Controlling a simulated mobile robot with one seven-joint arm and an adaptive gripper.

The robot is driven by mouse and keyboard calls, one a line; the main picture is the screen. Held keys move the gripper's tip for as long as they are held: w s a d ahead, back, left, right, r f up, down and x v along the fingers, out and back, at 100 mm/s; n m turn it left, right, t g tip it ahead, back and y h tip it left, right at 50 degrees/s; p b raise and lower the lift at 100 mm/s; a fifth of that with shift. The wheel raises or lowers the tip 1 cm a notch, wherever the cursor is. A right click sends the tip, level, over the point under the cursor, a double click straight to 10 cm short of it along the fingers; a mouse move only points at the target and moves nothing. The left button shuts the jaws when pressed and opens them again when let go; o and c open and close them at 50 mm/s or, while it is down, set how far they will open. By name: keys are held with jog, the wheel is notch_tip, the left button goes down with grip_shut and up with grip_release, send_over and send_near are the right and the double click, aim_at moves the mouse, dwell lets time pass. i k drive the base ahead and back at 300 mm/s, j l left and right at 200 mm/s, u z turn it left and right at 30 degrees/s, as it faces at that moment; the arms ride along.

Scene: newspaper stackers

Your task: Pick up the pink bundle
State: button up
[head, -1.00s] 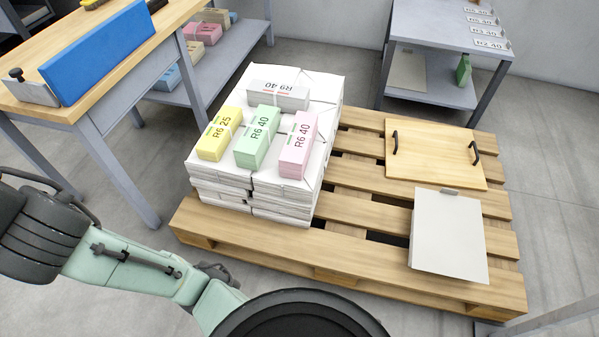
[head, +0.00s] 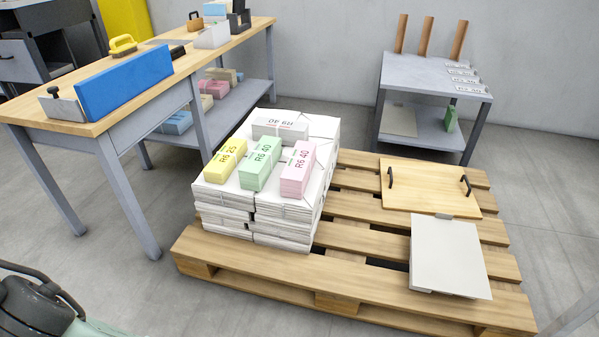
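The pink bundle (head: 298,170), marked R6 40, lies on top of the stack of white newspapers (head: 283,226) on the wooden pallet. It is at the right of the front row, beside the green bundle (head: 261,164) marked R6 40. The yellow bundle (head: 225,161) marked R6 25 is at the left of that row. A grey-white bundle (head: 280,129) lies behind them. My gripper is not in view; only part of my arm shows at the bottom left.
The pallet (head: 345,301) also bears a wooden board with two black handles (head: 430,186) and a light grey panel (head: 447,258). A workbench (head: 105,121) stands left, with more bundles on its lower shelf. A grey table (head: 420,74) stands behind right.

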aim_at(295, 176)
jog(key=i+z, duration=0.45)
jog(key=i, duration=0.4)
